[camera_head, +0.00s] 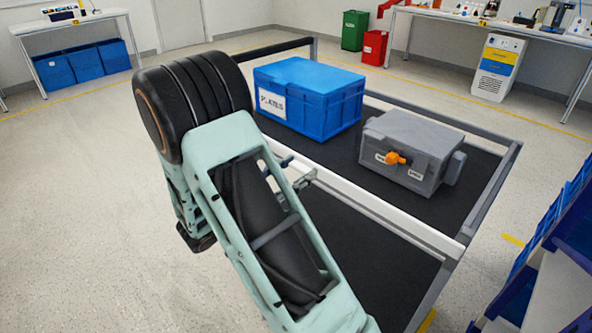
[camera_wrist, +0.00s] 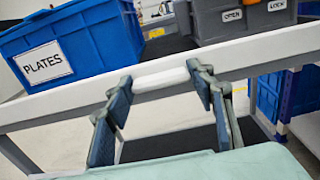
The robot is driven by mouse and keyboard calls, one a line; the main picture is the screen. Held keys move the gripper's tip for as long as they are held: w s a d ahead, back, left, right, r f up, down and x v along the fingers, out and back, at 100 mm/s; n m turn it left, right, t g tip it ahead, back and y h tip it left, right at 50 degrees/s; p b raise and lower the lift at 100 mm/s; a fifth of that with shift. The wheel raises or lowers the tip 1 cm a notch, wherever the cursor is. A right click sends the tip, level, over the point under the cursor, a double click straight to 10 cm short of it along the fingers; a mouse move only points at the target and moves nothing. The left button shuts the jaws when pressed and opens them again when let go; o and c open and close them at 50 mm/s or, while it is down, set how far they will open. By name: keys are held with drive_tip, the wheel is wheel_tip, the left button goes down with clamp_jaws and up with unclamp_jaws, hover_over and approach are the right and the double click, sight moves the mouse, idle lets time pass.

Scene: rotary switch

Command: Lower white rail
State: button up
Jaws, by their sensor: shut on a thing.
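The white rail (camera_head: 395,217) runs along the near side of a dark-decked cart, above the deck, in front of the blue crate and the grey box. In the wrist view the white rail (camera_wrist: 268,48) crosses the picture, rising to the right. My gripper (camera_head: 297,172) is at the rail's left-middle part. In the wrist view my gripper (camera_wrist: 164,80) has its two dark finger pads apart, with a short white section of the rail between their tips. It is shut on the rail. My arm hides the rail's left part in the head view.
A blue crate labelled PLATES (camera_head: 309,97) and a grey box (camera_head: 412,150) with an orange rotary switch (camera_head: 397,158) stand on the cart deck (camera_head: 470,178). Blue shelving (camera_head: 550,240) is close at the right. Open floor (camera_head: 70,220) lies left.

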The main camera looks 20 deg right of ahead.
wheel_tip(320, 180, down, 5)
drive_tip(key=shift+r+b, duration=0.1)
drive_tip(key=shift+b, duration=0.95)
drive_tip(key=o, duration=1.6)
drive_tip(key=shift+o, duration=0.4)
drive_tip(key=shift+a, duration=0.1)
drive_tip(key=v, duration=1.2)
